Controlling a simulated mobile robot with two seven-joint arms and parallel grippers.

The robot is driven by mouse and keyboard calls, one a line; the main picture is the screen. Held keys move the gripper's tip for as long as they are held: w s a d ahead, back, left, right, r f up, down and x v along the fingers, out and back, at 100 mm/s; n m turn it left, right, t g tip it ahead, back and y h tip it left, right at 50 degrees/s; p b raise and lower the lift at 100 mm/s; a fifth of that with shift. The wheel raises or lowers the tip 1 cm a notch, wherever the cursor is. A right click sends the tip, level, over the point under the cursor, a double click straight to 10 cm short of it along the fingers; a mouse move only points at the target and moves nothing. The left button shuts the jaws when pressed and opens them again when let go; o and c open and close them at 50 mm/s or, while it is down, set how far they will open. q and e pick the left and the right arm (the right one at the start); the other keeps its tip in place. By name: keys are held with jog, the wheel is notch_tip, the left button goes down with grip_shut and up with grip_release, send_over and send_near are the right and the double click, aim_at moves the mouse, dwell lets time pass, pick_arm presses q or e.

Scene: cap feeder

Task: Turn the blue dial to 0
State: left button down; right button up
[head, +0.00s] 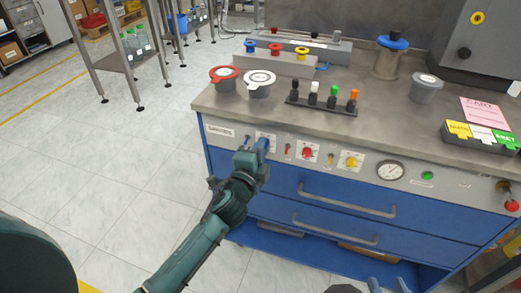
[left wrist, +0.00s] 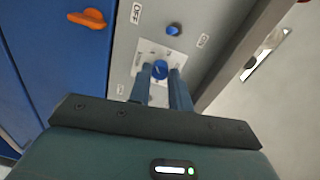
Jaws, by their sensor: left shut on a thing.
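The blue dial (left wrist: 160,70) sits on a white square plate (left wrist: 148,50) on the grey panel, seen in the left wrist view between my fingertips. My left gripper (left wrist: 161,76) is shut on the dial, one finger on each side. In the head view my left gripper (head: 260,146) reaches the front panel from below and hides the dial; only part of its white plate (head: 267,135) shows. The dial's marks are too small to read. My right gripper (head: 374,287) shows only in part at the bottom edge, and its jaws cannot be made out.
A blue toggle (head: 247,138) is left of the dial. A red dial (head: 307,152), a yellow dial (head: 350,161) and a round gauge (head: 390,171) lie to the right. Drawer handles (head: 345,204) stick out below.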

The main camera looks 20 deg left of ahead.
pick_arm(q)
jog(key=shift+n, duration=0.3)
jog(key=c, duration=1.3)
grip_release()
jog(key=shift+s+a+r, duration=0.1)
jog(key=shift+s, duration=2.1)
jog(key=shift+s+a+r, duration=0.1)
jog(key=shift+s+r, duration=0.05)
jog(key=shift+s, duration=2.05)
jog(key=shift+s+a+r, duration=0.1)
jog(key=shift+s, duration=2.1)
